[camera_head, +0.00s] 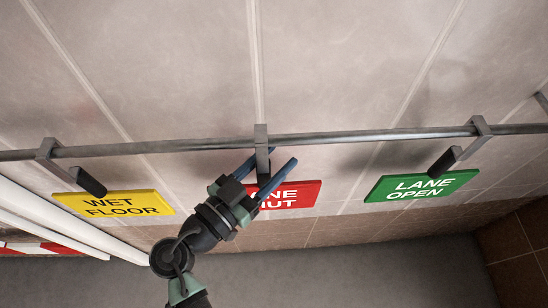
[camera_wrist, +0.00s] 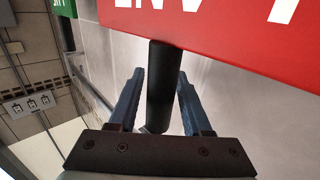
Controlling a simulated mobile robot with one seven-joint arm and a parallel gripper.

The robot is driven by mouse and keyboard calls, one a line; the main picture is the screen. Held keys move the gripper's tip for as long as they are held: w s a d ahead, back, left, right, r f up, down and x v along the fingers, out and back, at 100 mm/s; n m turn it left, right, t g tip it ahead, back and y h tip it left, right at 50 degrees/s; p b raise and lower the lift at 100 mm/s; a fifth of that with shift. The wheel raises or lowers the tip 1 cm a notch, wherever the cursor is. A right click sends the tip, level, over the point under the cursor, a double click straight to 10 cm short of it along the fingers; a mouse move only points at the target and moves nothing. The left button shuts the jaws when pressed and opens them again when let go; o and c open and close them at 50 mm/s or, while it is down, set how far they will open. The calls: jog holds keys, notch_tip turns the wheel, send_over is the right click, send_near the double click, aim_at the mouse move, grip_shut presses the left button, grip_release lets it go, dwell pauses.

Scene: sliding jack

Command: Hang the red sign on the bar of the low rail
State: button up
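The red sign (camera_head: 292,195), with white letters partly hidden by my gripper, hangs by a grey hook (camera_head: 262,138) from a long grey bar (camera_head: 340,137) in the head view. My gripper (camera_head: 266,172) is at the sign's hook, its blue fingers pointing up toward the bar. In the wrist view the red sign (camera_wrist: 235,30) fills the upper right. A black grip (camera_wrist: 163,85) stands between my two fingers (camera_wrist: 165,95), with gaps showing beside it, so the fingers look open around it. I cannot make out a low rail for certain.
A yellow WET FLOOR sign (camera_head: 113,203) hangs to the left and a green LANE OPEN sign (camera_head: 420,186) to the right on the same bar. White beams (camera_head: 60,215) and a red-and-white strip (camera_head: 62,248) show at lower left. Tiled wall lies behind.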

jog(key=shift+o, duration=1)
jog(key=b+v, duration=0.3)
jog(key=v, duration=1)
